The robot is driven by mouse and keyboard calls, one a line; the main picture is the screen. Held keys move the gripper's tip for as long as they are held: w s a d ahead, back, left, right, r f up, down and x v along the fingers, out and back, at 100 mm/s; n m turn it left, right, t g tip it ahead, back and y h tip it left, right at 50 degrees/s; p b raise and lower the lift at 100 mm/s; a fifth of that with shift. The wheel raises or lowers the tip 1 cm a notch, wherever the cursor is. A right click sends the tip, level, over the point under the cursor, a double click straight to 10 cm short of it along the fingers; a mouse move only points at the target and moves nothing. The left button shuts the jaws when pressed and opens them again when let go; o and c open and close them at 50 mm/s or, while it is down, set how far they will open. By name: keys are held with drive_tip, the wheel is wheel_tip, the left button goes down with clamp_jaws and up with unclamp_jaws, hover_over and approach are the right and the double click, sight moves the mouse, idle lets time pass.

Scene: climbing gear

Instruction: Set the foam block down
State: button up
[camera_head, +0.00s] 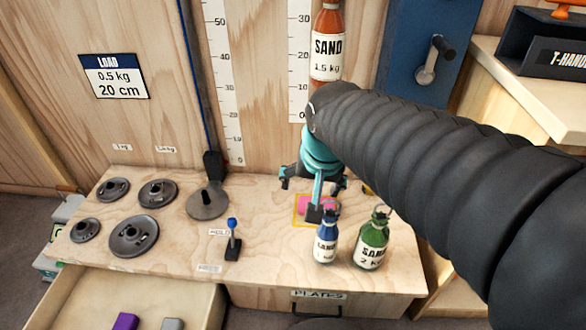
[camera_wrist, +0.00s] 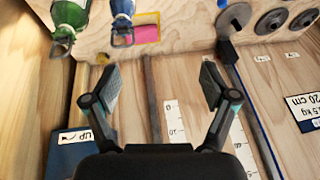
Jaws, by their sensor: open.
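A pink block (camera_head: 303,204), taken to be the foam block, lies on the wooden bench top inside a yellow outlined square (camera_head: 296,222). In the wrist view the pink block (camera_wrist: 143,34) and the yellow outline (camera_wrist: 158,22) show near the top, partly covered by the blue bottle. My gripper (camera_head: 314,188) hangs over the bench by the block and hides part of it in the head view. In the wrist view my gripper (camera_wrist: 158,82) has its fingers wide apart with nothing between them; the block is beyond the fingertips, apart from them.
A small blue-knobbed lever (camera_head: 232,240) and dark weight plates (camera_head: 134,237) are to the left. An open drawer (camera_head: 190,300) holds purple and grey blocks.

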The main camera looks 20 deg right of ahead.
drive_tip(key=s+a+n+t, duration=0.1)
drive_tip(key=s+n, duration=0.3)
drive_tip(key=s, duration=0.3)
drive_tip(key=shift+s+a+r+n, duration=0.25)
drive_tip(key=shift+s+a+n, duration=0.05)
drive_tip(key=shift+s+n, duration=0.1)
drive_tip(key=shift+c, duration=0.2)
